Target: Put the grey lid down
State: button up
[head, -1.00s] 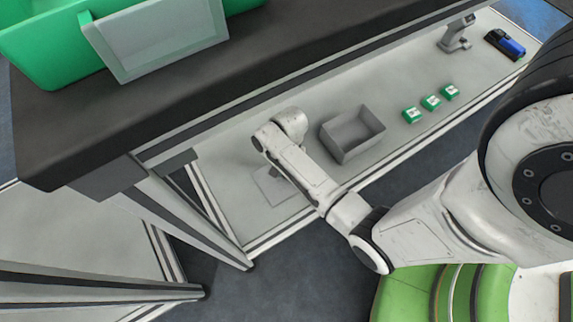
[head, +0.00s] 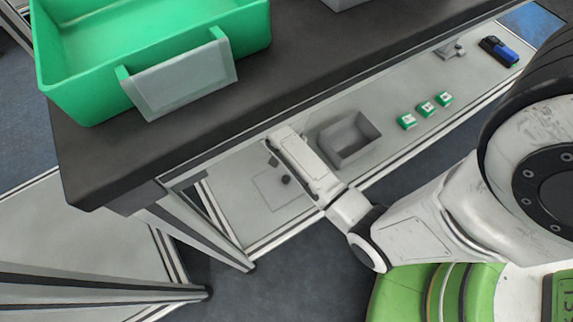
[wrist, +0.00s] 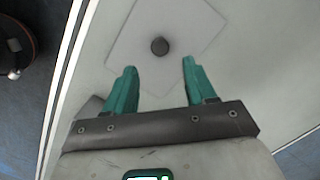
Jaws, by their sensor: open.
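The grey lid (head: 268,194) lies flat on the lower shelf, a thin square plate with a dark round knob in its middle. It also shows in the wrist view (wrist: 190,28), with the knob just beyond my fingertips. My gripper (wrist: 159,65) is open, its two green fingers apart with nothing between them. The fingertips point toward the lid's near edge, and the knob lies ahead of the gap. In the head view my arm hides most of the gripper.
An open grey bin (head: 372,133) stands on the shelf right of my arm. Three small green boxes (head: 426,109), a scanner on a stand (head: 452,49) and a blue-black device (head: 499,50) are farther right. The dark worktop (head: 130,160) with a green crate (head: 75,95) overhangs the shelf.

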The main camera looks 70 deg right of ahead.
jog(key=s+a+r+n+h, duration=0.1)
jog(key=s+a+r+n, duration=0.3)
jog(key=a+r+n, duration=0.1)
jog(key=s+a+r+n+t+h+p, duration=0.1)
jog(key=s+a+r+n, duration=0.2)
jog(key=a+r+n, duration=0.3)
jog(key=r+n, duration=0.1)
jog(key=n, duration=0.3)
jog(key=shift+s+r, duration=0.35)
jog(key=shift+r, duration=0.05)
jog(key=shift+s, duration=0.1)
